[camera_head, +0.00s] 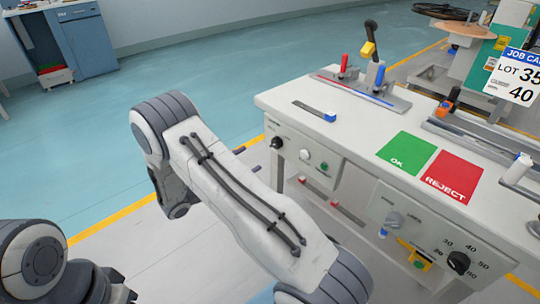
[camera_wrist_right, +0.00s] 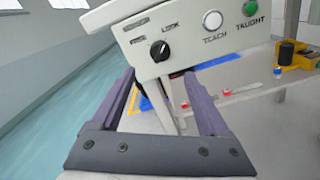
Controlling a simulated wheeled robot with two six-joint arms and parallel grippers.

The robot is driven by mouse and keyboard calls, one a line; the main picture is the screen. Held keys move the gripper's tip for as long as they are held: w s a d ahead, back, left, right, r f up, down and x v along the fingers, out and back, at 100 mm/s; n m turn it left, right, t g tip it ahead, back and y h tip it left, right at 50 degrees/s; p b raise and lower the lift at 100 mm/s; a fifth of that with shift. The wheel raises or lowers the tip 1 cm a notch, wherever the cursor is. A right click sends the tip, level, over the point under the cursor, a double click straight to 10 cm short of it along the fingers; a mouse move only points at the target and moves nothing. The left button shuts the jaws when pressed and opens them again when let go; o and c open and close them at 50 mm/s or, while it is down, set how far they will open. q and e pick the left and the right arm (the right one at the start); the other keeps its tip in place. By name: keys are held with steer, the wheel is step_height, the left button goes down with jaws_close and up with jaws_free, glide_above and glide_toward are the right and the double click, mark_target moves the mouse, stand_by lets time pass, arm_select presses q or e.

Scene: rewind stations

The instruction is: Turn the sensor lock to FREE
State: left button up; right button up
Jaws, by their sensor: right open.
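The sensor lock is a black knob (camera_head: 277,143) on the front panel at the console's left end. In the right wrist view the knob (camera_wrist_right: 159,51) has a LOCK label at its upper right; the label at its upper left is too blurred to read. Its white mark appears to lean up and right, towards LOCK. My right gripper (camera_wrist_right: 159,76) is open, one purple finger on each side below the knob, nothing between them. In the head view my right gripper (camera_head: 252,155) shows partly, behind my arm, just left of the panel. My left gripper is out of view.
A white TEACH button (camera_wrist_right: 212,20) and a green TAUGHT button (camera_wrist_right: 250,8) sit right of the knob. A second panel carries a grey knob (camera_head: 393,219) and a black dial (camera_head: 458,262). OK (camera_head: 406,151) and REJECT (camera_head: 452,176) mats lie on top.

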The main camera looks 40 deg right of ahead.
mark_target(272, 144)
steer(key=d, duration=0.6)
steer(key=d+b, duration=0.1)
steer(key=d, duration=0.3)
steer(key=shift+w, duration=0.4)
jaws_close()
steer(key=shift+r+n+p, duration=0.25)
steer(key=shift+n+p, duration=1.55)
steer(key=shift+p, duration=0.05)
steer(key=n+p, duration=0.3)
steer(key=n, duration=0.1)
steer(key=shift+a+n, duration=0.1)
steer(key=shift+n, duration=0.2)
steer(key=n+p, duration=0.3)
steer(key=n, duration=0.2)
steer(key=shift+f, duration=0.1)
steer(key=n+p, duration=0.1)
steer(key=n, duration=0.3)
steer(key=shift+f+n, duration=0.1)
steer(key=shift+n, duration=0.2)
